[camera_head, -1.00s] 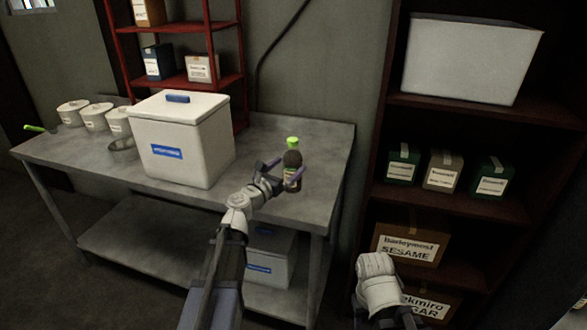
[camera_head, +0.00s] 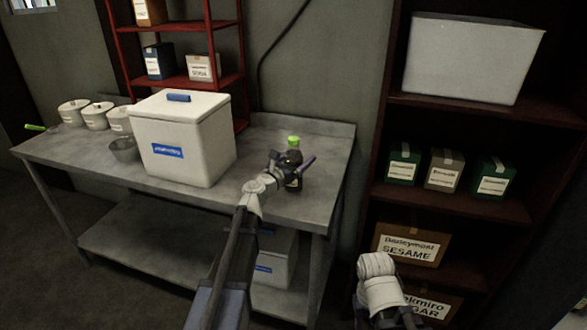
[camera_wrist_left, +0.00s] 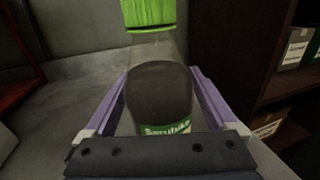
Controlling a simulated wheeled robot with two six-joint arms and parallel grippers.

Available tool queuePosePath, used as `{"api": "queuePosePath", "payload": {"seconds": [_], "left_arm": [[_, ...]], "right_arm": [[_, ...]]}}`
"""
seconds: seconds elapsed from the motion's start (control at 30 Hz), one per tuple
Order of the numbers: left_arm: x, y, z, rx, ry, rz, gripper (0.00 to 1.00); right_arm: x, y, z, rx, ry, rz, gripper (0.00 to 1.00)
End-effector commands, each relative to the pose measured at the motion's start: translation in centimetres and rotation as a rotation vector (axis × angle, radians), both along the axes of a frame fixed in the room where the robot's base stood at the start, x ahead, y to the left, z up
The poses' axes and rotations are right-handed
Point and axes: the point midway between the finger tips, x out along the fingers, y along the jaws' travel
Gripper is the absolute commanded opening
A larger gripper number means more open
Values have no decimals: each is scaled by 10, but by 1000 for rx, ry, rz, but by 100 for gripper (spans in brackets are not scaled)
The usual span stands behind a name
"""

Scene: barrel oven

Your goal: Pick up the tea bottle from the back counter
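The tea bottle (camera_head: 294,142), dark with a green cap, stands upright near the right end of the grey metal back counter (camera_head: 325,145). My left gripper (camera_head: 297,160) is at the bottle and hides part of its body in the head view. In the left wrist view, the bottle (camera_wrist_left: 160,95) stands between the two purple fingers of my left gripper (camera_wrist_left: 159,80), one on each side. Whether the fingers press on it cannot be told. The bottle's cap is partly cut off by the top edge there. My right gripper is not visible; only part of my right arm shows.
A large white lidded container (camera_head: 185,140) stands left of the bottle. White pots (camera_head: 97,117) and a metal bowl (camera_head: 124,149) are farther left. A red rack (camera_head: 190,85) stands behind. A dark shelf (camera_head: 450,205) with boxes stands right of the counter.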

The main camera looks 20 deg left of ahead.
Motion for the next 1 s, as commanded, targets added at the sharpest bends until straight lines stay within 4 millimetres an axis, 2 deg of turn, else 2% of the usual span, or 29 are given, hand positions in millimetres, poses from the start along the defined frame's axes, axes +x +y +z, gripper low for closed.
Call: {"api": "queuePosePath", "payload": {"seconds": [0.07,0.77,1.0], "left_arm": [[0,0,0,0,0,0,81],[0,0,0,0,0,0,2],[0,0,0,-1,0,0,0]], "right_arm": [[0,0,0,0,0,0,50],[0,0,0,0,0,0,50],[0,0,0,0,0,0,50]]}}
